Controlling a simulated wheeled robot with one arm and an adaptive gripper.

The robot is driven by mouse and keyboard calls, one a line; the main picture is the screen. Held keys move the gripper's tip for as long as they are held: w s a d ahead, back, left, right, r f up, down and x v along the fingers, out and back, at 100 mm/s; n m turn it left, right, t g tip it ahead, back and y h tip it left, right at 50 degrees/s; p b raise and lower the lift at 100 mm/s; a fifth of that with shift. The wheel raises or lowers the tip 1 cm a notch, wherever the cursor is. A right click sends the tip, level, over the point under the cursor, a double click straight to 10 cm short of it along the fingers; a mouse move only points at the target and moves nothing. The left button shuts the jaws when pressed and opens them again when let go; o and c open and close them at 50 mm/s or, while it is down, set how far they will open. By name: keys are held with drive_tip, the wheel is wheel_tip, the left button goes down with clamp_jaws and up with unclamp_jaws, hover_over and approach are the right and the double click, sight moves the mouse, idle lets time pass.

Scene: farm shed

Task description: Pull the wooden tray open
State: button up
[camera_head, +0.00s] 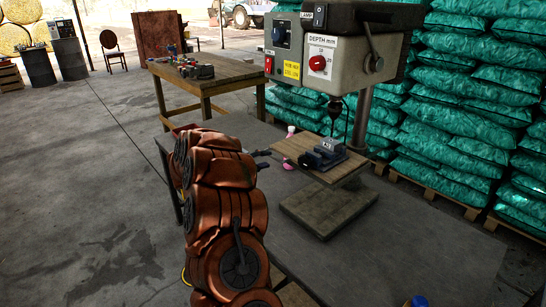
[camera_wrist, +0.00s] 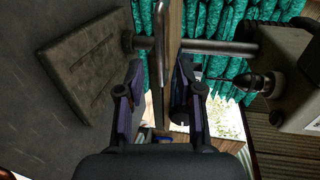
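The wooden tray is the flat, light-brown board (camera_head: 290,148) on the drill press, below the chuck, with a small grey vise (camera_head: 323,154) on it. In the wrist view the tray (camera_wrist: 175,45) shows nearly edge-on as a narrow brown strip running between my fingers. My gripper (camera_wrist: 157,95) is open, with one finger on each side of this strip. A gap shows on the left finger's side; I cannot tell whether the right finger touches the board. In the head view my arm partly hides the gripper, at the tray's left side.
The drill press head (camera_head: 345,50) overhangs the tray, and its heavy base (camera_head: 325,210) lies below on the grey table (camera_head: 400,250). A curved metal rod (camera_wrist: 160,45) stands close to my fingers. Green sacks (camera_head: 450,110) are stacked behind. A wooden workbench (camera_head: 228,75) stands further back.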

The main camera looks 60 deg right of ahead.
sight(272, 157)
drive_tip(key=shift+p+x, duration=0.5)
drive_tip(key=shift+x, duration=1.85)
clamp_jaws()
